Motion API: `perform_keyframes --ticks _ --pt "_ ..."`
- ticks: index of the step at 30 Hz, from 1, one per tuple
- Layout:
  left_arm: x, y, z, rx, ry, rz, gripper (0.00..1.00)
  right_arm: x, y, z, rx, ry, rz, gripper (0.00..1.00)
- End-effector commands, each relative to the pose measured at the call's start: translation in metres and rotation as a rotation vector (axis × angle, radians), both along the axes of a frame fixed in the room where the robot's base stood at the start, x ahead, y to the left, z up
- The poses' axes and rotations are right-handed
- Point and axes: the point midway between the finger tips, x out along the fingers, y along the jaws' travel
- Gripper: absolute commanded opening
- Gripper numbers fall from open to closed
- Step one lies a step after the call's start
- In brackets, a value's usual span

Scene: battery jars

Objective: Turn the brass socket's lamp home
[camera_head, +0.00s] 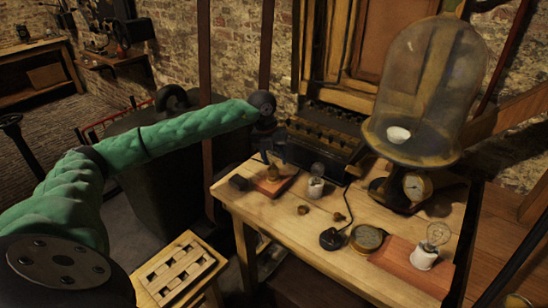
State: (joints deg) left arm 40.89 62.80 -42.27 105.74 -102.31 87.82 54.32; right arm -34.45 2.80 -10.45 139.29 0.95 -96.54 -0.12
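A small brass socket (273,172) stands on a reddish wooden board (268,189) at the table's left end. My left arm, in a green sleeve, reaches in from the left. Its dark gripper (273,158) points down right over the brass socket. The fingers are small and dark, so I cannot tell whether they are open or touching anything. A lamp in the brass socket cannot be made out. A small glass lamp in a white holder (316,187) stands just right of the board. A clear bulb in a white holder (425,257) stands on a reddish board at the front right. My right gripper is not in view.
A black block (239,183) sits left of the brass socket. A dark box with several knobs (326,137) stands behind. A large glass bell jar (423,80) stands at the back right. A black switch (331,239) and a round disc (367,238) lie in front. The table's front left is clear.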

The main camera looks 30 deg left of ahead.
Motion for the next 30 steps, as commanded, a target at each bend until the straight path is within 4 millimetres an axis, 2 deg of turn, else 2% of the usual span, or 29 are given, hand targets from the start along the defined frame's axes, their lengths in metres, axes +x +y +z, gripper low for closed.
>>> perform_keyframes --ticks 7,22,30 --pt "0.0 0.0 -0.001 0.0 0.0 -0.063 0.2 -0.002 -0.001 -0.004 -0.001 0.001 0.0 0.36" --pt "-0.001 -0.001 -0.001 0.002 0.001 -0.506 0.2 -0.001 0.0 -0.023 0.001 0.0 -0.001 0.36" --pt "-0.002 0.0 0.0 0.003 0.001 -0.561 0.2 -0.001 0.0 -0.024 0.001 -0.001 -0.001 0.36"
